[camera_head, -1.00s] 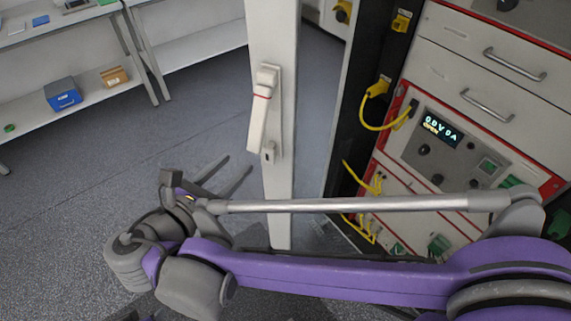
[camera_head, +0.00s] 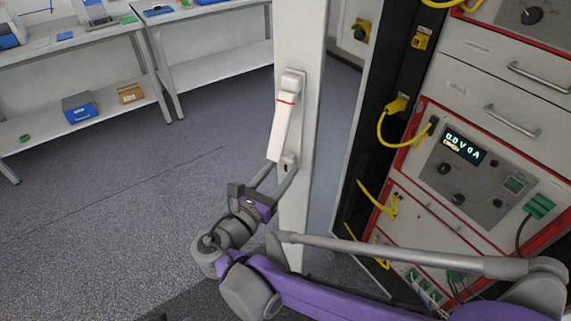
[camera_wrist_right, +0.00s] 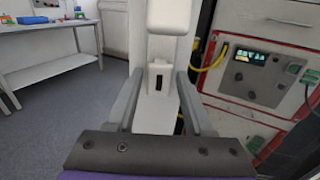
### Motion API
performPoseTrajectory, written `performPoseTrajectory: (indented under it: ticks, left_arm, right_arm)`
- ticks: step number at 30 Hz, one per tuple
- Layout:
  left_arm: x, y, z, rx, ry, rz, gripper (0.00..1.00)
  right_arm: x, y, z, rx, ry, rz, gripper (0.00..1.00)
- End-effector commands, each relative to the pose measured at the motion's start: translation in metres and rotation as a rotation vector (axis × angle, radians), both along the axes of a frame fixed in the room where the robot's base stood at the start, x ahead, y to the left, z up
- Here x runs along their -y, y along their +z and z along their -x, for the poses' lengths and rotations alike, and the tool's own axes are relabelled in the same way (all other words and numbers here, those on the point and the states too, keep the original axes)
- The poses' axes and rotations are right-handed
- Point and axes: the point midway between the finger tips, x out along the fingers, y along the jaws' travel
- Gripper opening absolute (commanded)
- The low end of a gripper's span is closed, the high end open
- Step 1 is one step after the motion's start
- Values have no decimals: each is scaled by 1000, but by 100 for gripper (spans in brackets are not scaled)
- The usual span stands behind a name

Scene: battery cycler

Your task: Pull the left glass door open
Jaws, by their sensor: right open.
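The white frame of the glass door (camera_head: 306,130) stands upright mid-picture in the head view, at an angle to the cabinet. Its white lever handle (camera_head: 283,125) has a red stripe and hangs down; its lower end shows at the top of the right wrist view (camera_wrist_right: 170,17). A dark keyhole sits below it. My right gripper (camera_head: 280,172) is open just below the handle. In the right wrist view its two fingers (camera_wrist_right: 158,88) lie either side of the lower white lock plate, with nothing clasped. I cannot tell if they touch the frame. My left gripper is not in view.
The instrument cabinet (camera_head: 430,185) with drawers, yellow cables and a lit display stands to the right, its front exposed. White shelves (camera_head: 70,120) with a blue box (camera_head: 79,107) and a brown box (camera_head: 130,93) stand at the back left. The grey floor left of the door is clear.

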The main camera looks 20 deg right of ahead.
Motion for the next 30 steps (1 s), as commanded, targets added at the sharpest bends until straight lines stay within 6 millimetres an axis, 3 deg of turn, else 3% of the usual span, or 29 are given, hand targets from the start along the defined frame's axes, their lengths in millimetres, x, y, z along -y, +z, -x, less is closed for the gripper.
performPoseTrajectory:
  ticks: [6,15,17,24,30]
  left_arm:
    - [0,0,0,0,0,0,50]
    - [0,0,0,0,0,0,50]
    - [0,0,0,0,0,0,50]
    - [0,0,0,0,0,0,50]
    - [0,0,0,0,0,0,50]
  right_arm:
    - [15,0,-16,0,-1,0,52]
    - [17,0,-18,0,0,0,52]
    - [17,0,-17,0,0,0,45]
    - [17,0,-17,0,0,0,2]
    - [17,0,-17,0,0,0,0]
